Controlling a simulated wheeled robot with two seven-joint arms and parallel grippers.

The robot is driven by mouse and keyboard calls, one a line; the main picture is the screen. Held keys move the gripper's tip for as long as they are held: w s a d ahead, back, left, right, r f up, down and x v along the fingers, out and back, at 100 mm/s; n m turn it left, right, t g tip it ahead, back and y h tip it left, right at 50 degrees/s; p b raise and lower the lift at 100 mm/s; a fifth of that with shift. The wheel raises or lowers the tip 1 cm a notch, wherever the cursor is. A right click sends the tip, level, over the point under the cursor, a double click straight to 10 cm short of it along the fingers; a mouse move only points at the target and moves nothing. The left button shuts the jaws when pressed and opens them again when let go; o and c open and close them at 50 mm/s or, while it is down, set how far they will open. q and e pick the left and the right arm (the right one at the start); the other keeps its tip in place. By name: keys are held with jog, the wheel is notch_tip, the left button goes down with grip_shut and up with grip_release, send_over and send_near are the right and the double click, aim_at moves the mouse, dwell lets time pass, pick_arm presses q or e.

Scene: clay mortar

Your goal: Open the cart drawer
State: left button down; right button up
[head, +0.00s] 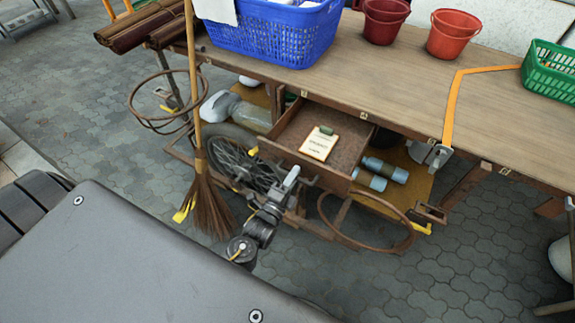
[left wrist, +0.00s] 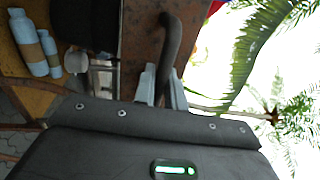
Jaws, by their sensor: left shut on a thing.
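The cart drawer (head: 340,137) is pulled out from under the wooden cart top (head: 400,85). A paper card (head: 320,147) and a small green object (head: 326,130) lie inside it. My left gripper (head: 291,179) is at the outer face of the drawer front (head: 315,167). In the left wrist view its fingers (left wrist: 162,88) are shut on a dark curved handle (left wrist: 172,38) against the brown drawer front (left wrist: 138,30). The gripped part of the handle is partly hidden between the fingers. My right gripper is not in view.
A blue basket (head: 270,35), red buckets (head: 453,35) and a green basket (head: 550,72) stand on the cart. A broom (head: 208,205) leans left of the drawer. Bottles (head: 385,170) lie on a shelf below. Paved ground in front is partly clear.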

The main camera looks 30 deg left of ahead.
pick_arm(q)
jog(key=shift+s, duration=0.2)
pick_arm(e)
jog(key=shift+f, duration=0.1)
pick_arm(q)
jog(key=c, duration=1.5)
grip_release()
jog(key=shift+c, duration=0.2)
